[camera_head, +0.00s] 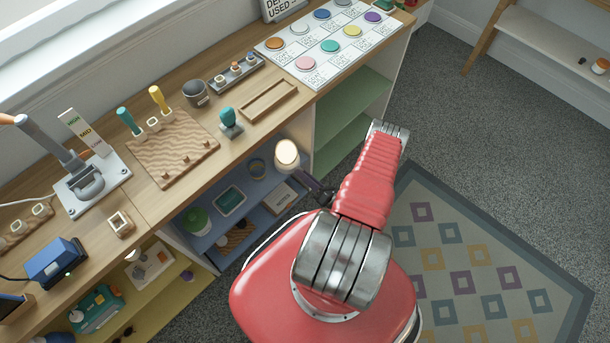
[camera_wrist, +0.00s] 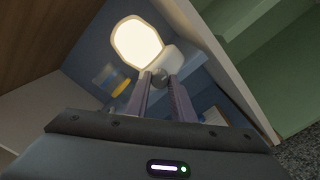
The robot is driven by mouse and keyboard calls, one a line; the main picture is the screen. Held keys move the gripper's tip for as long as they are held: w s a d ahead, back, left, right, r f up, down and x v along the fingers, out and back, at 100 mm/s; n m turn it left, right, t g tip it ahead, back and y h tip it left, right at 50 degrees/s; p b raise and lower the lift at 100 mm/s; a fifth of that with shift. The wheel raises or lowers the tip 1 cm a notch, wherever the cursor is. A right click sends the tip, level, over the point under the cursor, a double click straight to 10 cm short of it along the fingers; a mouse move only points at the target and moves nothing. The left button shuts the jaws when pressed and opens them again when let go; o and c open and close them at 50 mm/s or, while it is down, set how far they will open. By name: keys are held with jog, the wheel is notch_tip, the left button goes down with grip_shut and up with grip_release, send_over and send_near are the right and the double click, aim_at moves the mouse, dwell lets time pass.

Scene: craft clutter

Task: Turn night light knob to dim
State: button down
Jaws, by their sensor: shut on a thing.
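The night light (camera_head: 287,155) is lit with a warm white glow and stands in the blue shelf compartment under the counter. In the wrist view its bright rounded shade (camera_wrist: 137,42) is near the top, with a pale body beside and below it. A small grey round knob (camera_wrist: 161,73) shows on the front of that body. My gripper (camera_wrist: 162,79) has its two dark fingers on either side of the knob, shut on it. In the head view my gripper (camera_head: 320,191) is small and dark, partly hidden by my arm. The knob's setting marks cannot be made out.
The compartment's white side wall (camera_wrist: 225,60) stands close on the right in the wrist view. Grey carpet lies to the right.

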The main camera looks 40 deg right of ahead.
jog(key=shift+f, duration=0.1)
jog(key=c, duration=1.5)
grip_release()
jog(key=shift+s, duration=0.1)
jog(key=s, duration=1.3)
jog(key=shift+s+d, duration=0.2)
jog(key=shift+s, duration=0.1)
